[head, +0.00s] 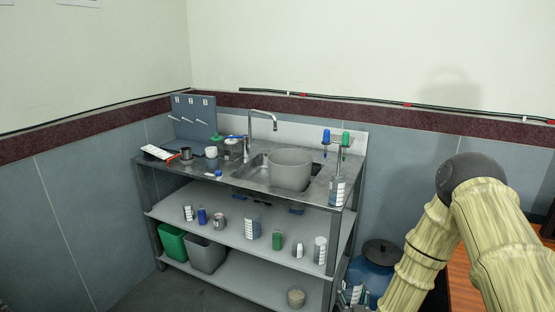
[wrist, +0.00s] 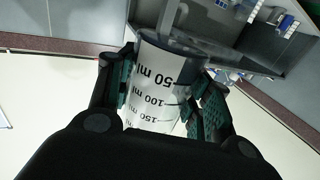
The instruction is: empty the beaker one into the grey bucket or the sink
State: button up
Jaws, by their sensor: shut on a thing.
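A clear beaker with black ml marks (wrist: 158,88) is in the wrist view. My gripper (wrist: 168,80) is shut on it, with one dark green-padded finger on each side. Its marks read upside down in that view. I cannot tell what is in it. The grey bucket (head: 290,170) stands upright in the sink (head: 257,174) of the steel bench. The bucket hides part of the basin, and its inside is not clearly seen.
The tap (head: 262,116) arches beside the bucket. Small vessels crowd the left end. A grey bin (head: 205,254) and green bin (head: 172,243) sit low. A blue drum (head: 372,272) stands right.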

aim_at(290, 169)
jog(key=u, duration=1.9)
jog(key=i, duration=1.4)
jog(key=z, duration=1.45)
